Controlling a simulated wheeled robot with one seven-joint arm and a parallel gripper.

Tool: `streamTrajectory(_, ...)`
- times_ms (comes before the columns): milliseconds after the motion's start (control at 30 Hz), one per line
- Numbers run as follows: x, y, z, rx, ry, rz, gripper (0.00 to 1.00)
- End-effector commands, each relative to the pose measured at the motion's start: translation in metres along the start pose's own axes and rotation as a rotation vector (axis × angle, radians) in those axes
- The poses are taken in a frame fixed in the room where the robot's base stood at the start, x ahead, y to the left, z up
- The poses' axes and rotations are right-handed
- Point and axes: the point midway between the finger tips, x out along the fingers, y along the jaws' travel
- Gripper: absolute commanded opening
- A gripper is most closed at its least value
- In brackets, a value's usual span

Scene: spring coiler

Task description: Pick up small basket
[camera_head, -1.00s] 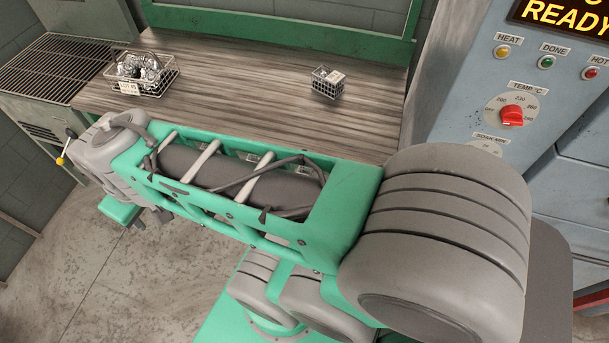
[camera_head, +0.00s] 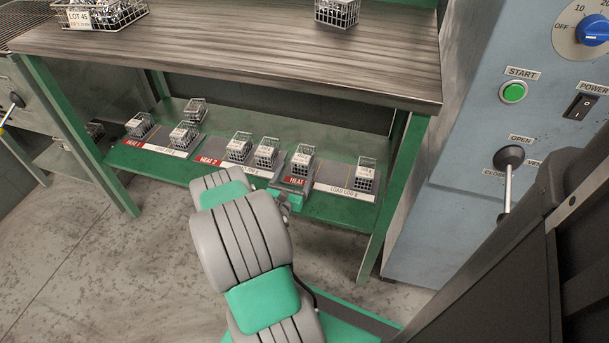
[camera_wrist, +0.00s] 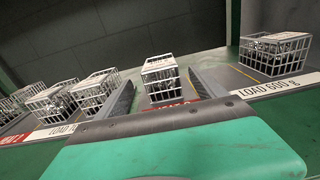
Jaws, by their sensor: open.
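Several small wire baskets stand on the green lower shelf. One small basket (camera_head: 302,160) stands behind the third HEAT label, and it shows between my fingers in the wrist view (camera_wrist: 160,78). My gripper (camera_wrist: 162,90) is open, with one finger on each side of that basket in the picture. I cannot tell whether the fingers reach around it or stop short of it. In the head view my gripper (camera_head: 291,198) is low at the shelf's front edge, partly hidden by my arm. Another small basket (camera_head: 337,12) stands on the wooden bench top.
The bench top (camera_head: 230,45) overhangs the lower shelf (camera_head: 335,208). A basket (camera_head: 366,174) stands to the right by the LOAD 600 g label (camera_wrist: 277,86). Others stand close on the left. A bench leg (camera_head: 392,200) and the grey-blue oven (camera_head: 450,200) are at right.

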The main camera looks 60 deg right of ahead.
Motion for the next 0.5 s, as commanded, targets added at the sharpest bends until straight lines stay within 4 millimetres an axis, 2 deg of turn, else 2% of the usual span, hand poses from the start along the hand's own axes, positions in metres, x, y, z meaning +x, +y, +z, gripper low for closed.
streamTrajectory(500,0.035,-0.001,-0.001,-0.011,-0.002,0.002,0.80)
